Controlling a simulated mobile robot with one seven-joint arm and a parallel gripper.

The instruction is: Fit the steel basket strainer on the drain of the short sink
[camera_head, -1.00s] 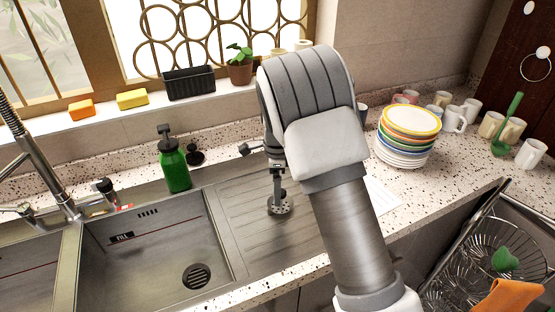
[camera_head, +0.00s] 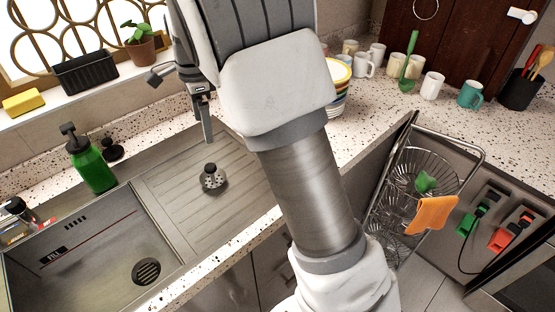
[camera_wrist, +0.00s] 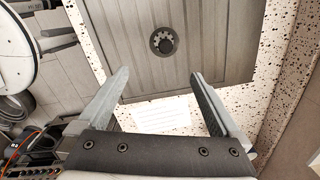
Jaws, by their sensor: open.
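The steel basket strainer (camera_head: 213,178), a small perforated cup with a dark knob on top, stands upright on the ribbed drainboard (camera_head: 180,210). In the wrist view the strainer (camera_wrist: 163,41) shows from above, beyond and between my fingertips. My gripper (camera_head: 207,138) is open and empty, above and behind the strainer and apart from it. Its two spread fingers also show in the wrist view (camera_wrist: 159,76). The basin marked FILL (camera_head: 90,262) is left of the drainboard, with a dark slotted drain (camera_head: 146,271) in its floor. Whether this is the short sink I cannot tell.
A green soap bottle (camera_head: 91,165) and a small black stopper (camera_head: 112,148) stand behind the basin. Stacked plates (camera_head: 340,85) are partly hidden by my arm. Mugs (camera_head: 432,86) stand farther right. A wire rack (camera_head: 400,190) is at right. The drainboard around the strainer is clear.

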